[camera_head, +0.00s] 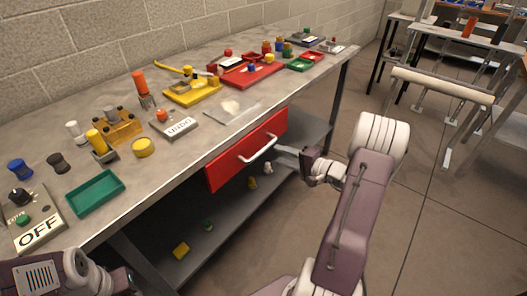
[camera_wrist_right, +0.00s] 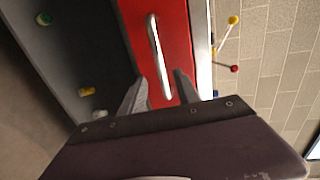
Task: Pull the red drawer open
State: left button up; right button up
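The red drawer (camera_head: 225,167) sits under the front edge of the workbench, and I see no clear gap around its front. It has a pale bar handle (camera_head: 259,149). My right gripper (camera_head: 281,149) is at the handle's right end in the head view. In the right wrist view the handle (camera_wrist_right: 155,50) runs down between the two spread fingers of the right gripper (camera_wrist_right: 162,88), with the red drawer front (camera_wrist_right: 176,30) behind. The fingers look apart and not clamped on the handle. Only part of my left arm shows at the bottom left; its fingers cannot be made out.
The workbench top (camera_head: 190,160) holds a green tray (camera_head: 96,193), an OFF box (camera_head: 38,232), yellow fixtures and a red tray (camera_head: 252,75). A lower shelf (camera_head: 222,222) carries small parts, including a yellow block (camera_head: 181,251). The floor in front is clear.

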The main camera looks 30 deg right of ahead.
aim_at(265, 150)
jog(key=x, duration=0.8)
jog(key=shift+w+a+r+b, duration=0.1)
jog(key=shift+a+b, duration=0.1)
jog(key=shift+b, duration=0.1)
grip_shut()
dwell(0.9)
